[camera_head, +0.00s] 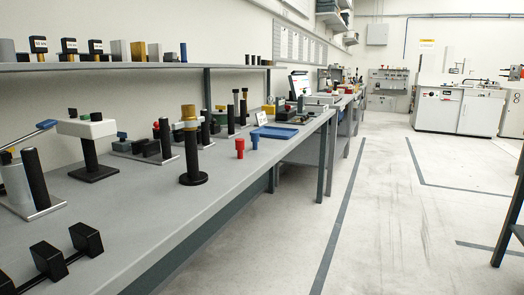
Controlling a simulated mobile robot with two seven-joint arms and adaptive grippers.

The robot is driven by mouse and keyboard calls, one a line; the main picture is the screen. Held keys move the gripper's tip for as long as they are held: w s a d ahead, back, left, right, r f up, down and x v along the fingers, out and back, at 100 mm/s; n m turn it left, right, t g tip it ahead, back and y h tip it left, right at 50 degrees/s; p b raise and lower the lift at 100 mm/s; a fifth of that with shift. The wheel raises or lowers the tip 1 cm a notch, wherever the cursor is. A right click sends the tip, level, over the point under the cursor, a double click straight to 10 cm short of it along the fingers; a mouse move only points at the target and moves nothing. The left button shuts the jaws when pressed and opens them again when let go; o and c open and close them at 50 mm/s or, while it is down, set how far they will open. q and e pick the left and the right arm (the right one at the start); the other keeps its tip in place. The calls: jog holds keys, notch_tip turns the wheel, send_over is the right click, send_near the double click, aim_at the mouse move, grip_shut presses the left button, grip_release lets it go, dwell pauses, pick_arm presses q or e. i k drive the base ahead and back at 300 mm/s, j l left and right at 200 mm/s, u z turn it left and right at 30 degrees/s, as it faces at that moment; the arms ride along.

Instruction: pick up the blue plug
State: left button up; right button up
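The blue plug (255,141) stands upright on the grey workbench (225,185), near its front edge. It is small, with a wider top and a narrower lower part. A red plug (240,148) of similar shape stands just to its left, apart from it. Neither of my grippers is in view, so nothing is seen touching the blue plug.
A shallow blue tray (275,131) lies behind the plugs. A black post stand (193,150) with a yellow top rises to their left. Several fixtures line the bench under a shelf (130,66). The floor (390,215) on the right is mostly clear.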

aim_at(254, 135)
jog(key=i+l, duration=0.15)
jog(key=l, duration=0.2)
jog(key=i+l+u, duration=0.1)
jog(key=l, duration=0.25)
jog(key=i+l, duration=0.2)
jog(key=l, duration=0.15)
jog(key=i+l+u, duration=0.1)
jog(key=l, duration=0.25)
jog(key=i+l, duration=0.15)
jog(key=l, duration=0.2)
jog(key=i+l+u, duration=0.1)
jog(key=l, duration=0.3)
